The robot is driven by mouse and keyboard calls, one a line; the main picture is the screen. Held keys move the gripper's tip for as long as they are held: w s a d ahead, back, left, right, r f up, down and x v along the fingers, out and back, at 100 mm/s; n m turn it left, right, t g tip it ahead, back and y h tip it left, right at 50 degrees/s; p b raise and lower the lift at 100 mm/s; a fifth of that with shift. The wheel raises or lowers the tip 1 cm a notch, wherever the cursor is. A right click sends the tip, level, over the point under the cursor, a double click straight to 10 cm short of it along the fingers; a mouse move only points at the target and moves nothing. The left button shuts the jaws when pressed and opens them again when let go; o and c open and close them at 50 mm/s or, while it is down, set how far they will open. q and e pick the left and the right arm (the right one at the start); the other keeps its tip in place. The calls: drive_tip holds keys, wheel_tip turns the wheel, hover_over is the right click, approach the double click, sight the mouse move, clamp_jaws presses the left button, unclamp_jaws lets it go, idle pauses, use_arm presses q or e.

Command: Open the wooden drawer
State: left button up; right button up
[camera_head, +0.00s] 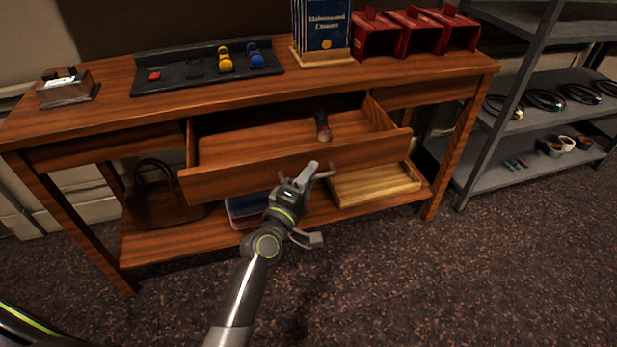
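The wooden drawer (240,150) is pulled out of the brown desk, and its inside shows. Its front panel (230,182) faces me, with a thin metal handle (325,175) near the middle. My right gripper is not in view.
A small dark-and-brown cylinder (323,127) lies in the drawer. A brown bag (160,200), a blue-and-red bin (246,212) and a wooden tray (375,188) stand on the lower shelf. A grey rack (510,170) is at the right. The floor in front is clear.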

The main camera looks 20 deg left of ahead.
use_arm(q)
drive_tip(key=shift+s, duration=0.25)
drive_tip(key=b+v, duration=0.4)
drive_tip(key=v, duration=1.3)
drive_tip(key=shift+b, duration=0.4)
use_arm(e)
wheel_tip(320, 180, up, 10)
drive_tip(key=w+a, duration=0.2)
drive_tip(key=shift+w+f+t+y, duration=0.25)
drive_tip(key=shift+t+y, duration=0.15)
use_arm(q)
drive_tip(key=shift+f, duration=0.1)
